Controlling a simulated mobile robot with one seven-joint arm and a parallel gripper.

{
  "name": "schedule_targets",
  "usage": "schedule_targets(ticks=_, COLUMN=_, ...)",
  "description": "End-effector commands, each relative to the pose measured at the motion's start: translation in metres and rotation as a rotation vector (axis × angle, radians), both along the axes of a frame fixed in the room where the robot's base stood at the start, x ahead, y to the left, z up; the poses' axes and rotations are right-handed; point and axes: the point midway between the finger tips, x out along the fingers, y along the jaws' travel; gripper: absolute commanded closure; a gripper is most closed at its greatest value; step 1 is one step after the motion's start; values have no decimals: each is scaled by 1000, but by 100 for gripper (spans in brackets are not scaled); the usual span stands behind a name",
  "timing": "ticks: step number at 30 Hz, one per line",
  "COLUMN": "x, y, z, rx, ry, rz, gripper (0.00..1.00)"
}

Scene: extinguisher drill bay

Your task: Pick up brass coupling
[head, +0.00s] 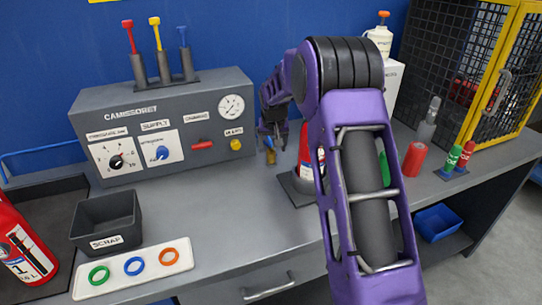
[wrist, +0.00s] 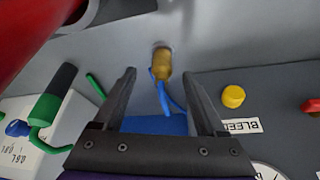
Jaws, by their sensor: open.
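The brass coupling (wrist: 162,62) is a small gold-brown cylinder in the wrist view, just beyond and between the fingertips, with a thin blue cord (wrist: 163,96) beside it. I cannot tell whether the cord is attached. In the head view the coupling (head: 270,157) is small, by the bench's back part, right of the grey control box. My gripper (head: 270,130) is just above it, pointing down. In the wrist view my gripper (wrist: 160,78) has its fingers spread, one either side of the coupling's line, with nothing held.
A red extinguisher (head: 304,155) stands close right of the coupling, partly hidden by my arm. The grey control box (head: 165,125) is close on the left. A scrap bin (head: 107,222) and a white tray with rings (head: 130,287) sit front left. The bench's front middle is clear.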

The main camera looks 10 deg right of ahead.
Motion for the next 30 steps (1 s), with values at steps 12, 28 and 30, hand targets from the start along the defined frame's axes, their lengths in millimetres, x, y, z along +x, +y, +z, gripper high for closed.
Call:
schedule_targets(ticks=12, x=24, y=1, z=-41, rx=-1, ry=2, rz=1, gripper=26)
schedule_targets(ticks=28, x=27, y=0, z=-47, rx=-1, ry=0, rz=1, gripper=62)
schedule_targets(ticks=30, x=27, y=0, z=-47, rx=-1, ry=0, rz=1, gripper=75)
